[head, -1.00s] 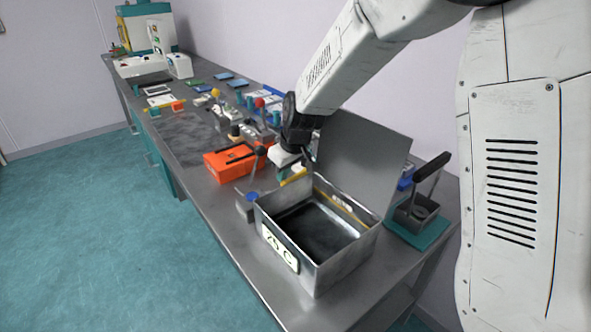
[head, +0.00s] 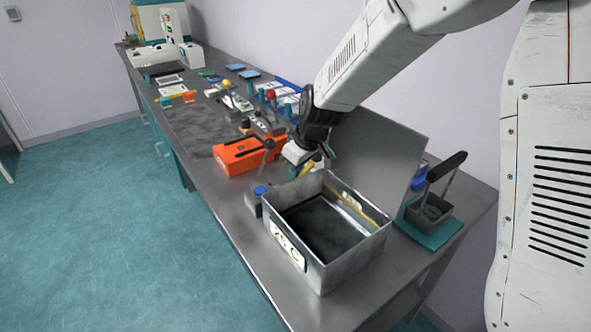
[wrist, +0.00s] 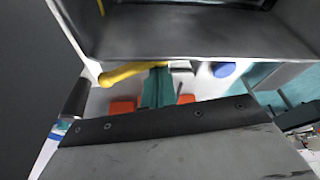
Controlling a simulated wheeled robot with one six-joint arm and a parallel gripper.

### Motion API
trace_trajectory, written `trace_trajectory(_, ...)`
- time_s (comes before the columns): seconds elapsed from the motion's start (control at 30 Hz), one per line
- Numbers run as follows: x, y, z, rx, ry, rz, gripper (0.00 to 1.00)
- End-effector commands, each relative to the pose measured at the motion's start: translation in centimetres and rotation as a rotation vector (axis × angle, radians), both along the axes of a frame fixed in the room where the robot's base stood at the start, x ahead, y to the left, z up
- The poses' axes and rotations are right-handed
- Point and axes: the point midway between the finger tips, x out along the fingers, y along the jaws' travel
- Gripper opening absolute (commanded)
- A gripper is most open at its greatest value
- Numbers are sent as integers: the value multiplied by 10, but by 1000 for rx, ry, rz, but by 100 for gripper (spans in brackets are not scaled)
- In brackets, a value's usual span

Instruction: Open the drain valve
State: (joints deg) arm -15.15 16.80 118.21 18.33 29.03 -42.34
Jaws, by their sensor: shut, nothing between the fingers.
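An open metal bath (head: 322,278) stands on the bench with its lid raised. A yellow lever (head: 308,168), which looks like the drain valve handle, sits at its far outer side. In the wrist view the yellow lever (wrist: 122,73) lies roughly level, just below the bath wall (wrist: 195,38). My gripper (head: 294,172) is low behind the bath, next to this lever. Its teal fingers (wrist: 158,88) are shut and empty, with their tips at the lever's right end. I cannot tell whether they touch it. The valve body is hidden.
An orange box (head: 245,156) stands close behind my gripper. A blue knob (head: 261,190) on a grey block is at the bath's left. The raised lid (head: 375,150) is close on the right. A black-handled holder (head: 432,208) stands farther right.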

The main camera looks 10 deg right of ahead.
Motion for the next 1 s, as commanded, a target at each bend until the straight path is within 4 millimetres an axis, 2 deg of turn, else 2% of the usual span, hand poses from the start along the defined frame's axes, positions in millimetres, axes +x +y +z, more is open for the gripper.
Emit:
trace_trajectory(0.33, 1, 0, 0, 0, 0, 0, 0)
trace_trajectory(0.7, 16, 1, 0, -1, -1, 0, 0)
trace_trajectory(1.0, 16, 1, 0, 0, 0, 0, 0)
